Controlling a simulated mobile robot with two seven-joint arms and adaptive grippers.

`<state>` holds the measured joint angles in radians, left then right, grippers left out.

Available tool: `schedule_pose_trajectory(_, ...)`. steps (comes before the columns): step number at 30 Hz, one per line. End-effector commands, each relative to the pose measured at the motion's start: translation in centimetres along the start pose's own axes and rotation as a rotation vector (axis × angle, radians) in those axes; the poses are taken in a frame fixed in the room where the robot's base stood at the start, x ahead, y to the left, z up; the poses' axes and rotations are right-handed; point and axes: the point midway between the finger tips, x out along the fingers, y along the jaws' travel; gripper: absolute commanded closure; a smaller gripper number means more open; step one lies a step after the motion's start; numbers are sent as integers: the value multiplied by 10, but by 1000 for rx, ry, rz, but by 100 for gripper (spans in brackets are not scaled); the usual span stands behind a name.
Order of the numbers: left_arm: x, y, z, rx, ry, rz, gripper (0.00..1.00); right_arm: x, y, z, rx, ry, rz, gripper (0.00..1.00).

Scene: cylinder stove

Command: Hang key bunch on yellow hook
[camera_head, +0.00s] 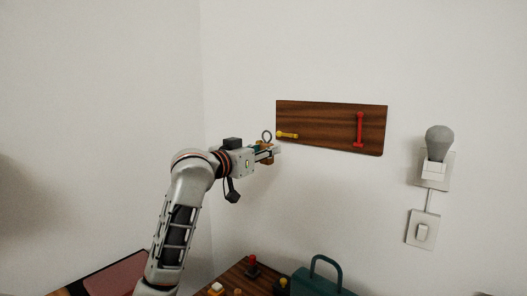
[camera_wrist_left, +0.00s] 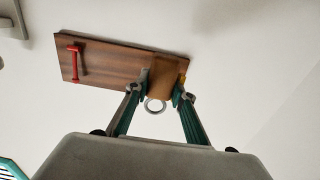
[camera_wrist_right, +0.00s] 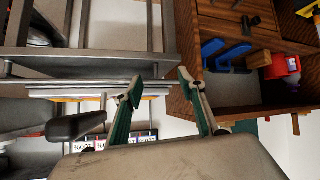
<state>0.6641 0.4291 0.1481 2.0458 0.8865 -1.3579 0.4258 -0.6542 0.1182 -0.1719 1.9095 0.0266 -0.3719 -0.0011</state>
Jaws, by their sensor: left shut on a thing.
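My left gripper (camera_head: 273,152) is shut on the key bunch, close to the wall at the left end of the wooden board (camera_head: 325,120). The key bunch's metal ring (camera_head: 267,136) stands up above the fingers. The left wrist view shows the ring (camera_wrist_left: 155,105) and a brown tag (camera_wrist_left: 168,78) between the fingertips. The yellow hook (camera_head: 287,135) sticks out at the board's lower left, just right of the ring in the head view. In the left wrist view the yellow hook (camera_wrist_left: 182,79) is partly hidden. I cannot tell whether they touch. My right gripper (camera_wrist_right: 160,84) is open and empty.
A red hook (camera_head: 359,130) is on the board's right side. A lamp (camera_head: 438,143) and a switch (camera_head: 422,231) are on the wall to the right. A teal toolbox (camera_head: 320,279) stands below. The right wrist view shows a wooden shelf (camera_wrist_right: 260,100) with blue and red items.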

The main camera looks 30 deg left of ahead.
Motion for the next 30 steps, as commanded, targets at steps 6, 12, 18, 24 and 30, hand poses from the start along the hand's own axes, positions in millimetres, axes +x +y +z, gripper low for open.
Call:
schedule_pose_trajectory(6, 12, 0, 1, -1, 1, 1, 100, 0, 1, 1, -6, -1, -2, 60)
schedule_pose_trajectory(12, 23, 0, 2, 0, 1, 1, 100, 0, 1, 1, -7, -1, -2, 60)
schedule_pose_trajectory(18, 34, 0, 3, -1, 1, 1, 100, 0, 1, 1, -6, -1, -2, 60)
schedule_pose_trajectory(24, 44, 0, 3, -2, 2, 1, 100, 0, 0, 1, -1, -1, -1, 60)
schedule_pose_trajectory(30, 55, 0, 4, -1, 0, 1, 100, 0, -1, 0, 4, 0, 0, 60)
